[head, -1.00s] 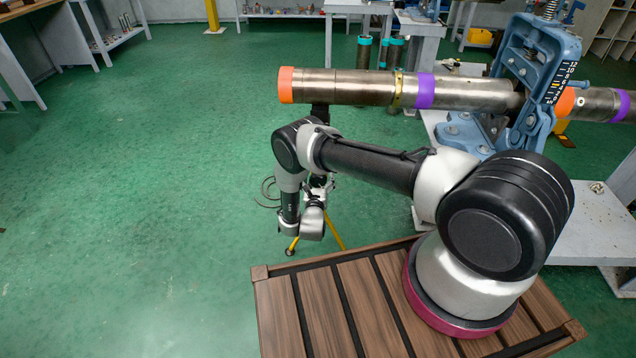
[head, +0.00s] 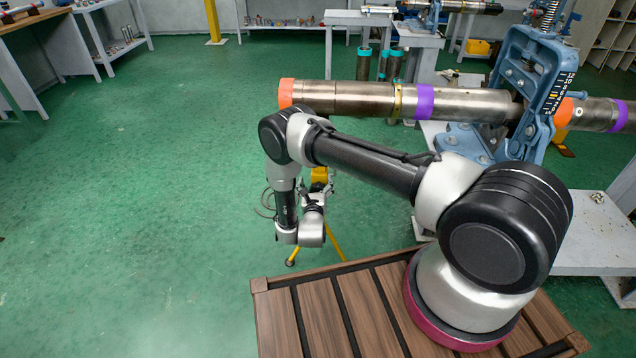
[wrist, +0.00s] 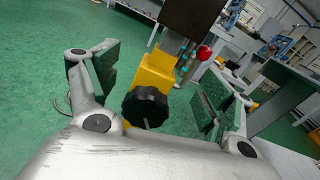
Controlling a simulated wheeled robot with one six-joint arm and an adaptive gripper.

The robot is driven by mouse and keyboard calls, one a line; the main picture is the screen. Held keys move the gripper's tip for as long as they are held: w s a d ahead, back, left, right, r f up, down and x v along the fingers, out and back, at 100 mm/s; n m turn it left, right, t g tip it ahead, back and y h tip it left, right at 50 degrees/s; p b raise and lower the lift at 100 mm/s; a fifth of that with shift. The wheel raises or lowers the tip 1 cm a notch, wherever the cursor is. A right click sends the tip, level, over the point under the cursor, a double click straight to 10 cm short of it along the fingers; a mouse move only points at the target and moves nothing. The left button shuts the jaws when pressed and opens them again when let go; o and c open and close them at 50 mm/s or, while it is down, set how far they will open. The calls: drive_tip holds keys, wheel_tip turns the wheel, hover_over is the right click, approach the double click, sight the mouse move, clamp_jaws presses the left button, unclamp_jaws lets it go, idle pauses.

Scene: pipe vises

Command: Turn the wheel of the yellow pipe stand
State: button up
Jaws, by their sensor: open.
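The yellow pipe stand (wrist: 155,72) is in the middle of the wrist view, with a black lobed wheel (wrist: 145,107) on its near side. My gripper (wrist: 160,88) is open, its two padded fingers spread left and right of the wheel. Nothing is visible between them except the wheel and stand, and contact with the wheel cannot be made out. In the head view, a yellow part of the stand (head: 320,178) shows behind my arm, with yellow legs (head: 334,241) below; the wheel is hidden there.
A long steel pipe (head: 345,99) with an orange end runs above the stand into a blue vise (head: 530,85) at the right. A grey bench (head: 590,235) stands at the right. Green floor (head: 130,220) is clear at the left. Other benches line the back.

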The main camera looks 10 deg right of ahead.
sight(316, 191)
drive_tip(key=s+f+n, duration=0.1)
drive_tip(key=n, duration=0.2)
drive_tip(key=s+f+n, duration=0.1)
drive_tip(key=f+n, duration=0.1)
drive_tip(key=n, duration=0.1)
drive_tip(key=s+a+f+n, duration=0.1)
drive_tip(key=f+n, duration=0.1)
drive_tip(key=n, duration=0.2)
drive_tip(key=shift+s+f, duration=0.2)
drive_tip(key=shift+s, duration=0.1)
drive_tip(key=w+d+n, duration=0.1)
drive_tip(key=w+n, duration=0.1)
drive_tip(key=n, duration=0.6)
drive_tip(key=w+n, duration=0.2)
drive_tip(key=n, duration=0.6)
drive_tip(key=w+d+f+n, duration=0.1)
drive_tip(key=w+n, duration=0.1)
drive_tip(key=n, duration=0.7)
drive_tip(key=shift+w+d+f+h, duration=0.1)
drive_tip(key=shift+w+d+h, duration=0.2)
drive_tip(key=shift+h, duration=0.1)
drive_tip(key=c, duration=1)
